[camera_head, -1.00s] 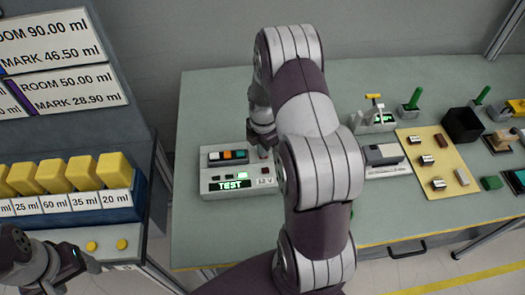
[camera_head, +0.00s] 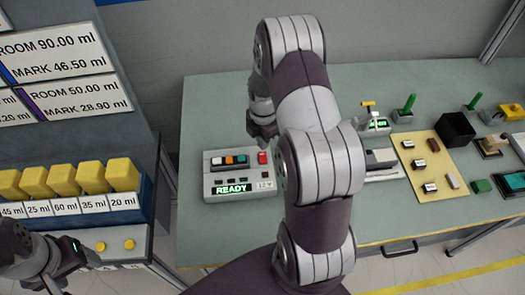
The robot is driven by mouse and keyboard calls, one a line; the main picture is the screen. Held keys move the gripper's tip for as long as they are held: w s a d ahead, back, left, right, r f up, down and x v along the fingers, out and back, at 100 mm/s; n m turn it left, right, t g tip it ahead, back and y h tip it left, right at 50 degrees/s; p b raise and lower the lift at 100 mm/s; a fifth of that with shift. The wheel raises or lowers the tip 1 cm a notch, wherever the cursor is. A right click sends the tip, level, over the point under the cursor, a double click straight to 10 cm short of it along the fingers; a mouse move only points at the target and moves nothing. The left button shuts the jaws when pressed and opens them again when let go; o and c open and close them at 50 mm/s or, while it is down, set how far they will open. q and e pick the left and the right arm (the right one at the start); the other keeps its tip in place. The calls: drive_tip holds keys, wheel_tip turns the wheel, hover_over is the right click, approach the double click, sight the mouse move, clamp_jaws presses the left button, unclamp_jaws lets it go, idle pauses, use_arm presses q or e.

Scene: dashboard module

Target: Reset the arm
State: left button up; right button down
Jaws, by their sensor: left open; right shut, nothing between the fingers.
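My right arm reaches up the middle of the head view and bends back over the green bench. Its gripper (camera_head: 263,130) is shut and empty, above the back right of a light grey module (camera_head: 213,189), apart from it as far as I can tell. My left gripper (camera_head: 88,258) is open at the lower left, in front of the dispenser's yellow round buttons. Its fingertips are small and dark here.
A dispenser with several yellow blocks (camera_head: 92,177) over ml labels stands at left, under white signs (camera_head: 52,47). Right of my arm are a yellow board (camera_head: 427,180) with small parts, a black box (camera_head: 456,129) and green-handled devices (camera_head: 404,111).

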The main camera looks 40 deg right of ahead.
idle(0.5)
drive_tip(key=shift+m, duration=0.9)
drive_tip(key=s+a+r+m+b, duration=0.2)
drive_tip(key=s+a+m, duration=0.3)
drive_tip(key=a+m, duration=0.3)
drive_tip(key=s+a+r+m+t+b, duration=0.1)
drive_tip(key=s+a+r+m+b, duration=0.1)
drive_tip(key=s+a+r+m, duration=0.3)
drive_tip(key=a+m, duration=0.2)
drive_tip(key=m, duration=0.1)
drive_tip(key=shift+s+a+b, duration=0.4)
drive_tip(key=shift+s+a+r, duration=0.1)
drive_tip(key=shift+s+r, duration=0.05)
drive_tip(key=shift+r, duration=0.05)
